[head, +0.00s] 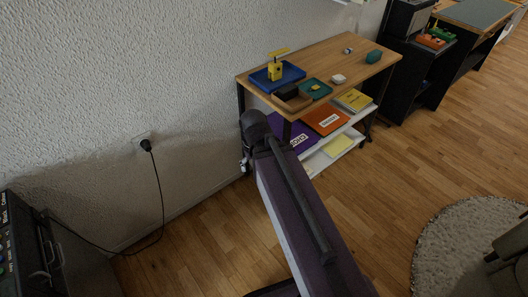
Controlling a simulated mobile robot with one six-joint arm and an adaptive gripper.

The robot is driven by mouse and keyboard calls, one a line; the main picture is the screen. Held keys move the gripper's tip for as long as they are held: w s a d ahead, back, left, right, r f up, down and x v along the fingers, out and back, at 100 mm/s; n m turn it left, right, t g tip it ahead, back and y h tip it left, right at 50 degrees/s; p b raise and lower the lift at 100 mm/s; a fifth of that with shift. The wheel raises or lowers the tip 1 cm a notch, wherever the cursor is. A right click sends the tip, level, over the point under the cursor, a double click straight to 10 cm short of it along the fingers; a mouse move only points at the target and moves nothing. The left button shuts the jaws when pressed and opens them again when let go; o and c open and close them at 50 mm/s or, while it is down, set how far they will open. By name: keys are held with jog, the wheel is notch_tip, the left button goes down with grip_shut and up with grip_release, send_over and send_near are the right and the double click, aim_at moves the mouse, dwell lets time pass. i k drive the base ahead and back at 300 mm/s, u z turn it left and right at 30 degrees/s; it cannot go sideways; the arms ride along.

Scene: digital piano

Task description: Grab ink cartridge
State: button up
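I cannot tell for sure which thing is the ink cartridge. Small items lie on the wooden top of a shelf table (330,70). One is a dark block (287,91) near the front left edge, beside a blue tray (264,80). A small white and dark item (348,50) lies towards the back, and a small whitish item (338,78) lies near the middle. My arm rises from the bottom of the head view to a joint just in front of the table's left end. My gripper cannot be made out.
A yellow device stands in the blue tray; a green tray (318,91) and a teal object (374,57) share the top. Folders and paper fill the shelves below. A black cable (161,200) hangs from the wall socket. A round rug (450,240) lies right; wooden floor is open between.

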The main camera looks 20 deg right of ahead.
aim_at(375, 55)
jog(key=z, duration=1.55)
jog(key=i, duration=1.35)
jog(key=z, duration=0.15)
